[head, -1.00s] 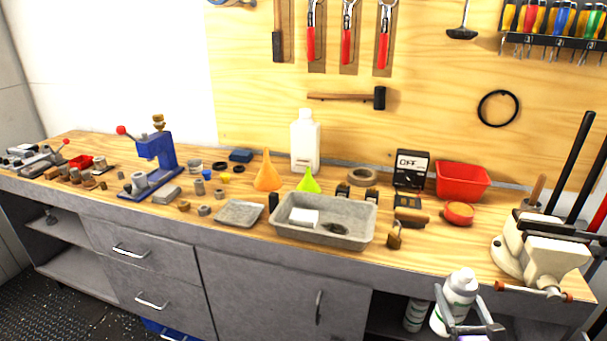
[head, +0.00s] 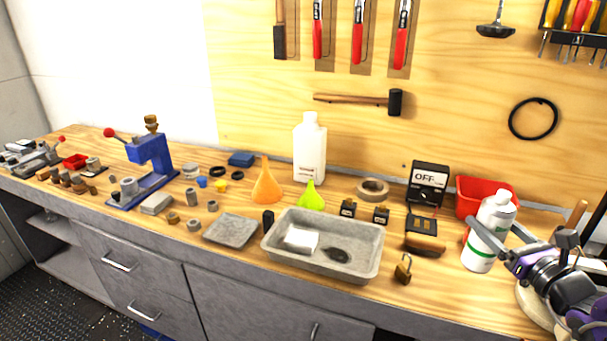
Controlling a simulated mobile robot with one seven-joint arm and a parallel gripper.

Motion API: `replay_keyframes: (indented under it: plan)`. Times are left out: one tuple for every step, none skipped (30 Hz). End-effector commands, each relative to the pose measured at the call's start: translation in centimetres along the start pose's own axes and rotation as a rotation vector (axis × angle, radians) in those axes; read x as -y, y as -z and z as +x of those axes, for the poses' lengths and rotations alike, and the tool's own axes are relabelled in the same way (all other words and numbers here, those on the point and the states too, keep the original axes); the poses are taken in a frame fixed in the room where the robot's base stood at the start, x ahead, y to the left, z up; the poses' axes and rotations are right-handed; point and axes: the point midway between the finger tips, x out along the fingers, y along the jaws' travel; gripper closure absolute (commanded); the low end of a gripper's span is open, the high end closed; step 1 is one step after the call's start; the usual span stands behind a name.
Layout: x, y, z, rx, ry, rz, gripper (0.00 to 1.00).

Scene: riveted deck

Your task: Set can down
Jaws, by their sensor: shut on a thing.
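The can (head: 483,245) is a white bottle-shaped container with a white cap and a green band. It is upright at the right of the head view, over the wooden bench top (head: 395,305). My gripper (head: 496,228) reaches in from the right and is shut on the can's body, one finger on either side. The can's base is at the bench surface in the picture; I cannot tell whether it touches.
A red bin (head: 470,192) is behind the can, partly hidden by it. A padlock (head: 403,269), a meter (head: 428,184) and a grey tray (head: 375,262) are to its left. A pale vise base (head: 535,305) shows beneath my arm. Bare bench lies between padlock and can.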

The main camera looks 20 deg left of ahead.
Motion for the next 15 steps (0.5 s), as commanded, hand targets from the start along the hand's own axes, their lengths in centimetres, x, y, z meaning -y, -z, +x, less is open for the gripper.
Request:
replay_keyframes:
  plan:
    - [0.0,-0.2,0.0,0.001,-0.001,-0.001,1.0]
    - [0.0,-0.2,0.0,0.001,-0.002,-0.001,1.0]
    - [0.0,-0.3,0.0,0.001,-0.002,0.0,1.0]
    - [0.0,-0.3,0.0,0.001,-0.002,0.0,1.0]
    - [0.0,-0.3,0.0,0.001,-0.002,0.0,1.0]
    - [0.0,-0.3,0.0,0.001,-0.003,0.0,1.0]
    - [0.0,-0.3,0.0,0.001,-0.003,0.0,1.0]
    - [0.0,-0.3,0.0,0.001,-0.003,0.0,1.0]
    - [0.0,-0.1,0.0,0.001,-0.003,0.001,1.0]
    - [0.0,0.1,0.0,0.001,-0.003,0.001,1.0]
    - [0.0,0.5,0.0,0.001,-0.003,0.002,1.0]
    - [0.0,1.2,0.0,0.001,-0.003,0.004,1.0]
    - [0.0,1.8,0.0,0.001,-0.003,0.006,1.0]
    - [0.0,2.4,0.0,0.001,-0.003,0.005,1.0]
    - [0.0,3.2,0.0,0.001,-0.002,0.007,1.0]
